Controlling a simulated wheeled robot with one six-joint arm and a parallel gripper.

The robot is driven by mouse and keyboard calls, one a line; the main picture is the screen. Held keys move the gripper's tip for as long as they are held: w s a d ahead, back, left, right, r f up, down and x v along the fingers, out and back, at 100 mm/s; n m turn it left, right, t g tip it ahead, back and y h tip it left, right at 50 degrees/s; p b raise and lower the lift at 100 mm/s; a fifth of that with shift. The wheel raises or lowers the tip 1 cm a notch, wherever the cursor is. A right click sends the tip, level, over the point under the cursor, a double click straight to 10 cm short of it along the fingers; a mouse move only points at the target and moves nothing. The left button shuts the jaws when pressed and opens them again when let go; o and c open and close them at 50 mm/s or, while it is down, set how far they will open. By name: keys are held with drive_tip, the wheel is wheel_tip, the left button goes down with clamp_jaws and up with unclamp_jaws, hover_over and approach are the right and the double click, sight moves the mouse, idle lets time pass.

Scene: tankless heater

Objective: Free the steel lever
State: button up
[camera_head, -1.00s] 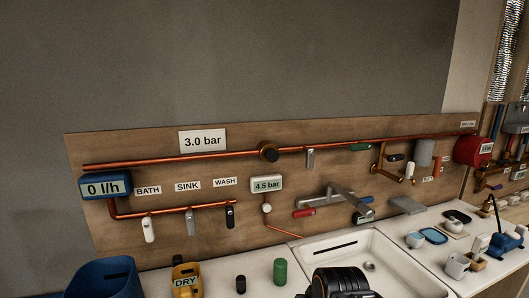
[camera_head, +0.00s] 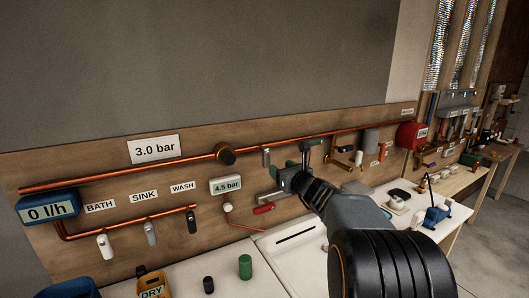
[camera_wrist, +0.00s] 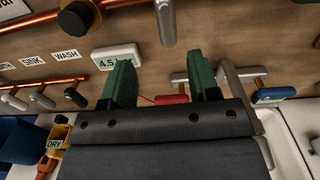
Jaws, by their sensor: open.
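A short steel lever (camera_head: 266,157) hangs straight down from the long copper pipe, right of the round black knob. In the wrist view the steel lever (camera_wrist: 166,22) is at the top centre, beyond and between the fingertips, not touched by them. My gripper (camera_head: 298,163) is raised in front of the board, to the right of the lever in the head view. Its green fingers (camera_wrist: 160,75) are apart with nothing between them. My arm hides part of the tap and the green-handled part of the pipe.
A red handle (camera_wrist: 171,99) and the steel tap (camera_wrist: 235,90) lie beyond and below the fingers. The black knob (camera_head: 226,154) and the 4.5 bar gauge (camera_head: 226,185) are to the left. The wall above the board is clear.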

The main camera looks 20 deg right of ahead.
sight(268, 156)
drive_tip(key=shift+m, duration=0.3)
drive_tip(key=w+p, duration=0.1)
drive_tip(key=w, duration=0.3)
drive_tip(key=w+p, duration=0.2)
drive_tip(key=w, duration=0.2)
drive_tip(key=w+p, duration=0.1)
drive_tip(key=w, duration=0.3)
drive_tip(key=shift+a+r+p, duration=0.2)
drive_tip(key=shift+a+p, duration=0.1)
drive_tip(key=shift+a, duration=0.05)
drive_tip(key=shift+w+a+f, duration=0.1)
drive_tip(key=shift+w, duration=0.75)
drive_tip(key=c, duration=0.9)
